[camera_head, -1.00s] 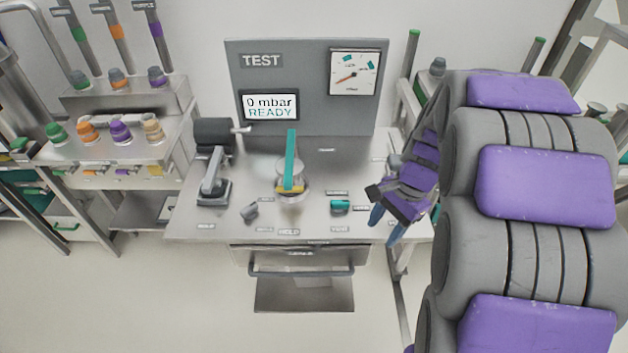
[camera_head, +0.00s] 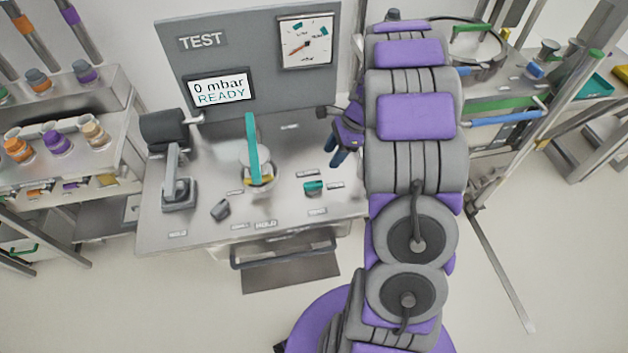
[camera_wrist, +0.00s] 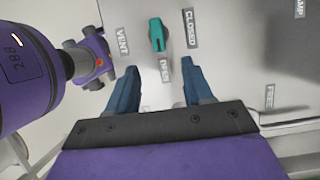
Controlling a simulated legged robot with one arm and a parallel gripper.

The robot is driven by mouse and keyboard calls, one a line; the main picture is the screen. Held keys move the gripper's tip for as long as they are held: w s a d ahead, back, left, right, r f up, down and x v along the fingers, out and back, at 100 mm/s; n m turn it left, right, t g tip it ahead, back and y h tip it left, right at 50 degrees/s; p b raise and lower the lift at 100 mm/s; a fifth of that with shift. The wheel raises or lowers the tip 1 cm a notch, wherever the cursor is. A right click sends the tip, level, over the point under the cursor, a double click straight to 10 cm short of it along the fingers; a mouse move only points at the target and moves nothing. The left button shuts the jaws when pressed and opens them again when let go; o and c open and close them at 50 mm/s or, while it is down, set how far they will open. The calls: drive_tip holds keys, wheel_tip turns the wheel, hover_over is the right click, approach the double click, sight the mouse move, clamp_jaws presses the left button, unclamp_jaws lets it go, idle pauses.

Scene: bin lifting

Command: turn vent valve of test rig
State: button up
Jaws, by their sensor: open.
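The vent valve is a small teal knob (camera_head: 313,187) at the right front of the steel test rig bench (camera_head: 215,222). My gripper (camera_head: 341,152) is above the bench's right part, behind the knob in the head view. In the wrist view my gripper (camera_wrist: 160,76) has its two blue fingers apart, with nothing between them.
The panel display (camera_head: 221,91) reads 0 mbar READY, with a dial gauge (camera_head: 307,42) beside it. A teal-handled clamp (camera_head: 252,150) stands mid-bench. A shelf (camera_head: 60,180) with coloured caps stands left.

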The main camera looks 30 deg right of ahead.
sight(313, 183)
drive_tip(key=b+x, duration=0.1)
drive_tip(key=x, duration=0.5)
drive_tip(key=a+b+x, duration=0.1)
drive_tip(key=x, duration=0.4)
drive_tip(key=shift+a+f, duration=0.15)
drive_tip(key=shift+w+f+b, duration=0.15)
drive_tip(key=shift+f+b, duration=0.15)
drive_tip(key=shift+f, duration=0.5)
drive_tip(key=shift+a, duration=0.3)
drive_tip(key=shift+c, duration=0.5)
drive_tip(key=shift+d, duration=0.1)
clamp_jaws()
